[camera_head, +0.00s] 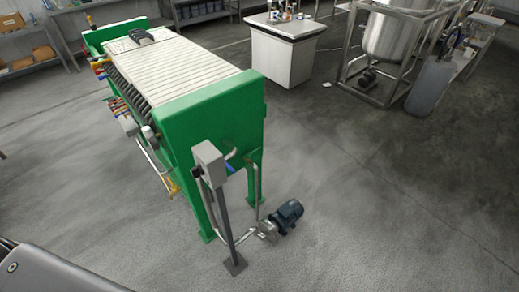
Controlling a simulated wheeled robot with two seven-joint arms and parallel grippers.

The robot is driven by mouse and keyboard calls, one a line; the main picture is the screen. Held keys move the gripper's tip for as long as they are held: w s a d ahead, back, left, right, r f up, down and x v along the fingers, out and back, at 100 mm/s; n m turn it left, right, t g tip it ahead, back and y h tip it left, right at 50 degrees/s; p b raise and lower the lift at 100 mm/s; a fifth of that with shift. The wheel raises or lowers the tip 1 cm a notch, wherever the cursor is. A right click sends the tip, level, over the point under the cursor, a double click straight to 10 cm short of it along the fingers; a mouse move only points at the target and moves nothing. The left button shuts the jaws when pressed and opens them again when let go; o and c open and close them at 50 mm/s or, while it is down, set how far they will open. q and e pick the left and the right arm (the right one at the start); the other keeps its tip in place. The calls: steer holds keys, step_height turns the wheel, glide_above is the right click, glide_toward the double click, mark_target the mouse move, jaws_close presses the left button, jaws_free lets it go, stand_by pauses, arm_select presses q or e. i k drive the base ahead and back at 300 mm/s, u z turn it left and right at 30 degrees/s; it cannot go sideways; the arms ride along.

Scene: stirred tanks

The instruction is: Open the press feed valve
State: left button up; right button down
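A green filter press (212,112) with a long stack of pale plates (175,65) stands left of centre. At its near end a small blue handle (231,153) shows beside a grey box on a post; it may be the feed valve's lever, but it is too small to tell its position. Pipes (257,188) run down from there to a blue pump (288,214) on the floor. The valve body is partly hidden behind the grey box (208,160). Neither of my grippers is in view.
The grey box's post stands on a floor plate (235,264) in front of the press. A white cabinet (285,52) and a steel tank (397,38) in a frame are at the back. Shelves (30,52) line the back left. The floor at right is clear.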

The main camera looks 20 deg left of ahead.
mark_target(227, 164)
steer(key=u, duration=0.15)
steer(key=i, duration=1)
steer(key=u, duration=0.65)
